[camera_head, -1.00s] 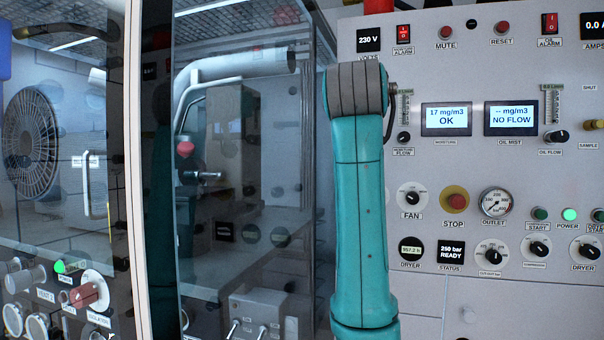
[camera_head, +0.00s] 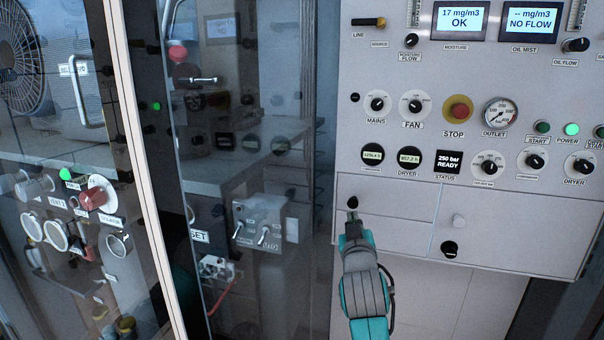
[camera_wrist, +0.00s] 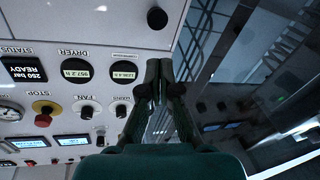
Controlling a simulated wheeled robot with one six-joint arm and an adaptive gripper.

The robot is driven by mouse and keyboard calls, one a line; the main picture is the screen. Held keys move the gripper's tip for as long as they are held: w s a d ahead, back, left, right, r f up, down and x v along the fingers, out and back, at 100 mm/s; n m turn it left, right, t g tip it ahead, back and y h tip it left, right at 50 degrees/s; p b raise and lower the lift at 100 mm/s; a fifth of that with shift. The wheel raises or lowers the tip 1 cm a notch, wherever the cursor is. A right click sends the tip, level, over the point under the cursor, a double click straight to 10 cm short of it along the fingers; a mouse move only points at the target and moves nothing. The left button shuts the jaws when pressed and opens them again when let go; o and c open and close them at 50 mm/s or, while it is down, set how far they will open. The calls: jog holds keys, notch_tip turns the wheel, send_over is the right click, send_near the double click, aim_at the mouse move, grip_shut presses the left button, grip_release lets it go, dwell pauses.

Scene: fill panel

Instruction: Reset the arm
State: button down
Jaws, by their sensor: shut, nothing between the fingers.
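My teal arm rises from the bottom of the head view, with my gripper (camera_head: 352,217) at its upper end, in front of the lower part of the grey fill panel (camera_head: 400,187). In the wrist view my gripper (camera_wrist: 158,68) has its two dark fingers together, with nothing between them. A black knob (camera_head: 352,202) on the lower panel shows just above the fingertips in the head view. It seems to be the black knob (camera_wrist: 157,18) beyond the fingertips in the wrist view. I cannot tell the gap between them.
The STOP button (camera_head: 459,109), FAN knob (camera_head: 415,104) and OUTLET gauge (camera_head: 501,113) are above my gripper. The status display (camera_head: 448,161) reads 250 bar READY. A glass door (camera_head: 240,290) with a pale frame post (camera_head: 143,170) stands at left.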

jog(key=s+d+f+g+y, duration=0.1)
jog(key=s+f, duration=0.5)
jog(key=f, duration=0.4)
jog(key=s+d+f, duration=0.1)
jog(key=s+f, duration=0.6)
jog(key=f, duration=0.3)
jog(key=s+d+f+g, duration=0.1)
jog(key=s+f, duration=0.4)
jog(key=s, duration=0.3)
jog(key=s+d+f, duration=0.1)
jog(key=s+f, duration=0.5)
jog(key=s, duration=0.2)
jog(key=s+d+f+y, duration=0.1)
jog(key=s+f, duration=0.1)
jog(key=s, duration=1.5)
jog(key=s+r+m+g, duration=0.1)
jog(key=s+r, duration=0.1)
jog(key=s, duration=0.6)
jog(key=s+d+r+m, duration=0.1)
jog(key=s+r, duration=0.2)
jog(key=s, duration=0.6)
jog(key=shift+d+g, duration=0.15)
jog(key=shift+g, duration=0.25)
